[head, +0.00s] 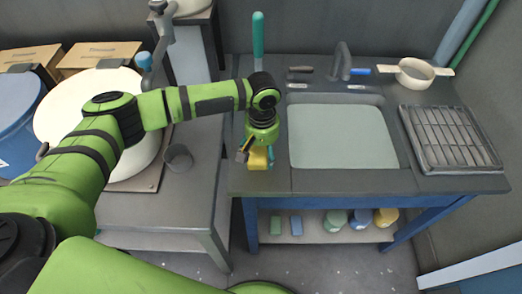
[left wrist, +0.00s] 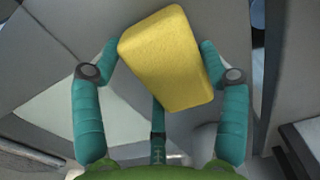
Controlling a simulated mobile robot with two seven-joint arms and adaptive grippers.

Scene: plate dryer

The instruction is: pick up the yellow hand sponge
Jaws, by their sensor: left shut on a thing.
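The yellow hand sponge (head: 258,158) shows in the head view as a small yellow patch under my left gripper (head: 258,152), by the left front part of the sink counter. In the left wrist view the sponge (left wrist: 172,58) is a yellow block, tilted, between the teal fingers of my left gripper (left wrist: 160,52). The fingers are shut on it, one at each side. A third teal finger part shows below it. In the head view the gripper and wrist hide part of the sponge. My right gripper is in neither view.
The sink (head: 340,135) lies right of the gripper, with a dish rack (head: 448,138) farther right. A strainer (head: 413,73) is at the back. A grey cup (head: 178,157) stands on the left table.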

